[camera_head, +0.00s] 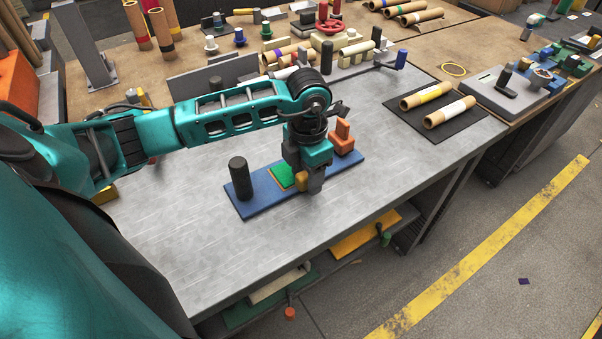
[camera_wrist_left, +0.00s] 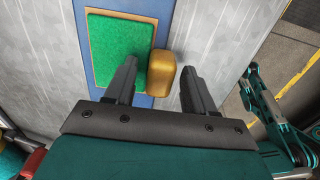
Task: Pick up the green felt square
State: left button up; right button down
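The green felt square (camera_head: 281,177) lies flat on a thin tan backing on a long blue board (camera_head: 262,199) on the grey table. My left gripper (camera_wrist_left: 159,68) is open and points down over the board's edge. A yellow-brown block (camera_wrist_left: 161,72) stands between its fingers, close to one finger and apart from the other. The block (camera_head: 302,183) also shows under the gripper in the head view. A teal arm, probably my right one, shows at the right of the wrist view; its gripper is unclear.
A black cylinder (camera_head: 240,178) stands at the board's left end and an orange block (camera_head: 342,136) at its right end.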

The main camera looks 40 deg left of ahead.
aim_at(306, 173)
pick_arm(q)
grip_shut()
jog(key=shift+r, duration=0.15)
dwell(0.4)
notch_tip(306, 173, up, 20)
jog(key=p, duration=0.1)
jog(key=shift+p, duration=0.35)
